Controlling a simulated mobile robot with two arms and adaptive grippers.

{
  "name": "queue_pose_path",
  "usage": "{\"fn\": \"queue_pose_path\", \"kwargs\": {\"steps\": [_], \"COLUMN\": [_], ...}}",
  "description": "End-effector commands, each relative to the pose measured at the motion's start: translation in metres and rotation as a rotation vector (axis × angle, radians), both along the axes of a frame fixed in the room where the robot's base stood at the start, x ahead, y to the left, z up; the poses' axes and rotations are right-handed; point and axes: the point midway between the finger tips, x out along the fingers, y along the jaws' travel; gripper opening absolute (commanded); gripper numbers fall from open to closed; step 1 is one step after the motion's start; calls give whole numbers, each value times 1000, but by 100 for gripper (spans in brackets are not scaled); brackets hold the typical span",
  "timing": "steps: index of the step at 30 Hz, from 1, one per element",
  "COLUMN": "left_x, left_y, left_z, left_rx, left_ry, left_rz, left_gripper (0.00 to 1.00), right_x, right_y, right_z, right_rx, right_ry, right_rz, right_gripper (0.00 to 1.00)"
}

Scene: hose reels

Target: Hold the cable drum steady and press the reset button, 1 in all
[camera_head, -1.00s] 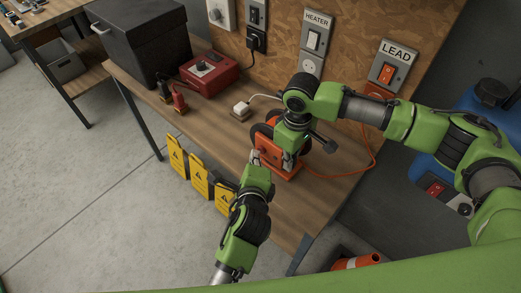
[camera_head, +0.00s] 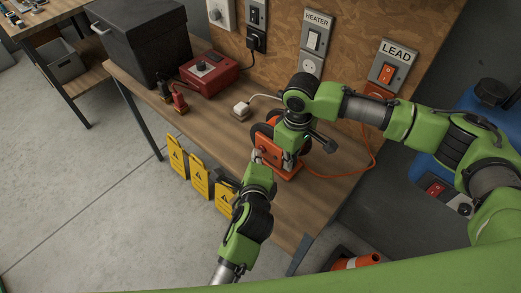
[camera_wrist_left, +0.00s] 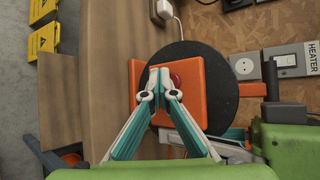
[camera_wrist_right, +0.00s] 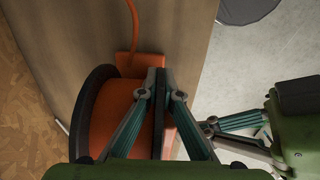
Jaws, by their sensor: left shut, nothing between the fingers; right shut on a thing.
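The orange cable drum (camera_head: 281,167) with black round flanges stands on the wooden bench, partly hidden by my grippers. In the left wrist view its orange front plate (camera_wrist_left: 190,88) lies before a black disc (camera_wrist_left: 222,75). A red button (camera_wrist_left: 176,79) shows on the plate, partly hidden behind my left fingertips. My left gripper (camera_head: 257,156) is shut and empty, its tips (camera_wrist_left: 158,80) at the plate beside the button; I cannot tell whether they touch it. My right gripper (camera_head: 288,157) comes from above and is shut on the drum's black flange, seen in the right wrist view (camera_wrist_right: 101,105).
A red box (camera_head: 209,72), a black bin (camera_head: 138,38) and a white plug (camera_head: 241,110) are at the back left. HEATER and LEAD switches (camera_head: 387,72) are on the wall board. Yellow signs (camera_head: 199,176) stand along the bench's front edge. An orange cable (camera_head: 371,150) runs right of the drum.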

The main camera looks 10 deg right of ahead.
Motion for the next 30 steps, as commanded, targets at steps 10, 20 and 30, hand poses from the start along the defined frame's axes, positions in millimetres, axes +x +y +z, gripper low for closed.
{"fn": "queue_pose_path", "kwargs": {"steps": [10,20,30], "left_x": [5,-1,-11], "left_y": [-4,1,9], "left_z": [8,10,11], "left_rx": [-17,-17,-13], "left_ry": [-9,-10,-6], "left_rz": [4,4,2], "left_gripper": [0,0,0], "right_x": [-1,-1,-1], "right_y": [1,2,1], "right_z": [1,0,0], "right_rx": [2,3,2], "right_ry": [1,1,2], "right_rz": [3,4,3], "right_gripper": [0,0,0]}}
